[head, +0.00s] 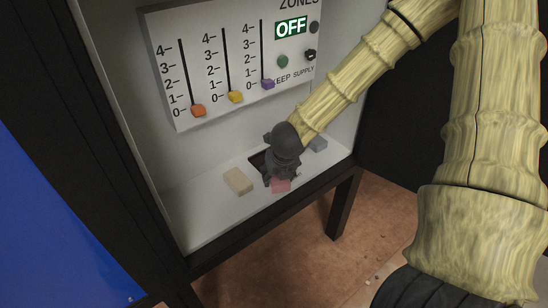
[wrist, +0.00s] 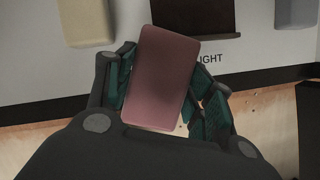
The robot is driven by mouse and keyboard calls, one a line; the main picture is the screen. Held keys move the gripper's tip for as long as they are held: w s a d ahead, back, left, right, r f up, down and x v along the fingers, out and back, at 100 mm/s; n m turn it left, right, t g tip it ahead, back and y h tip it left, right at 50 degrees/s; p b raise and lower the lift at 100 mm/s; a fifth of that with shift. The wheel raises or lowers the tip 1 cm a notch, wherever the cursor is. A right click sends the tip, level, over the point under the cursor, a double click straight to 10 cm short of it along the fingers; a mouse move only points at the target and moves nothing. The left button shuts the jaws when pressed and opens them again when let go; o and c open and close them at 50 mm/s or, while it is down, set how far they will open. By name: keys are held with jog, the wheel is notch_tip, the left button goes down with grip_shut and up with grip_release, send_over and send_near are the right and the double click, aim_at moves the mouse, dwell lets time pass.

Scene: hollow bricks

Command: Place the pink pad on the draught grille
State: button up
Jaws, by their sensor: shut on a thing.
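The pink pad (wrist: 160,78) is a flat rounded block, held between the fingers of my gripper (wrist: 163,95) in the wrist view. In the head view a pink part of the pad (head: 281,186) shows below my dark gripper (head: 280,172), near the front edge of the white shelf. A dark rectangular recess, seemingly the draught grille (wrist: 195,14), lies just beyond the pad in the wrist view. The pad covers part of its label, which ends in "GHT". In the head view my gripper hides most of this recess (head: 257,161).
A cream block (head: 238,181) lies left of the recess and a grey block (head: 318,144) lies right of it. The panel with sliders (head: 235,65) stands behind and reads "OFF". The shelf's dark front edge (head: 225,247) is close to the pad.

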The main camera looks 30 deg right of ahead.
jog(key=w+d, duration=0.2)
jog(key=w, duration=0.2)
jog(key=w+d+f+p, duration=0.1)
jog(key=w+d, duration=0.1)
jog(key=w, duration=0.2)
jog(key=w+d+p, duration=0.1)
jog(key=w+d, duration=0.1)
jog(key=w, duration=0.2)
jog(key=shift+d+f, duration=0.15)
jog(key=shift+d, duration=0.25)
jog(key=shift+f+b, duration=0.3)
jog(key=shift+f, duration=1.5)
jog(key=shift+f, duration=0.15)
jog(key=o, duration=0.9)
jog(key=shift+o, duration=0.2)
